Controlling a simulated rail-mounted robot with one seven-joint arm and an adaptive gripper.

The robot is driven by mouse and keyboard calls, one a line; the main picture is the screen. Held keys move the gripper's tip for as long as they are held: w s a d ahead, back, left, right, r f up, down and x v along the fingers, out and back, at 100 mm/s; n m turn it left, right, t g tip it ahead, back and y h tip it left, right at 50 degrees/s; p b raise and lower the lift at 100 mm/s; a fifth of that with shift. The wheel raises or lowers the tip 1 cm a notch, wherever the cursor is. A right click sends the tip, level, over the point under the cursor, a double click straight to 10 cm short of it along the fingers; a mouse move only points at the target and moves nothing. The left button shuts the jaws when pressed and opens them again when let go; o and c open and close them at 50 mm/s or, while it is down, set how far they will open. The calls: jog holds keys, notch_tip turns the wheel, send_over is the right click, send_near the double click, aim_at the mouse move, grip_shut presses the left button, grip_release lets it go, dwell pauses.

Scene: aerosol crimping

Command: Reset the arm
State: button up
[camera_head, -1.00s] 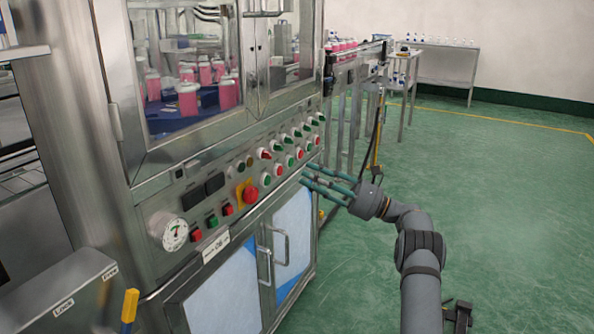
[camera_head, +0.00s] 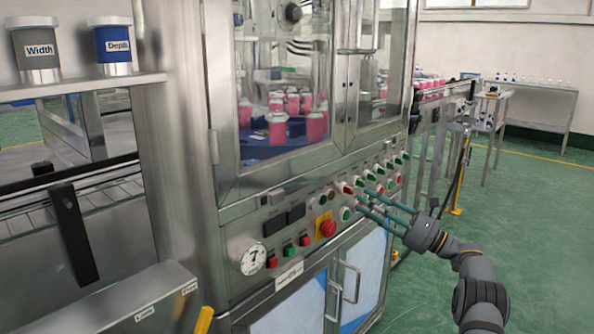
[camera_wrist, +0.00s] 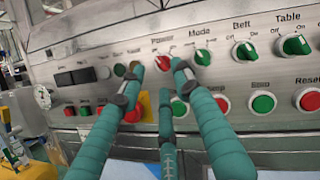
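My gripper (camera_head: 368,203) has long teal fingers and reaches from the right toward the control panel (camera_head: 290,215) of the steel machine. Its fingertips are spread apart with nothing held between them. In the wrist view the gripper (camera_wrist: 157,78) is in front of the panel, with a red Power knob (camera_wrist: 164,62) between the fingertips and a green Mode knob (camera_wrist: 202,57) just right of them. I cannot tell whether a finger touches the panel. A yellow-based red emergency button (camera_head: 327,228) sits lower left of the gripper; in the wrist view it is partly hidden by a finger.
Behind the machine's glass stand several pink bottles (camera_head: 277,128). A shelf (camera_head: 80,86) at left holds cups labelled Width (camera_head: 38,50) and Depth (camera_head: 111,45). Cabinet doors with handles (camera_head: 352,283) are below the panel. Green floor (camera_head: 520,220) is free at right.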

aim_at(352, 193)
jog(key=x, duration=0.4)
jog(key=shift+m, duration=0.3)
dwell(0.3)
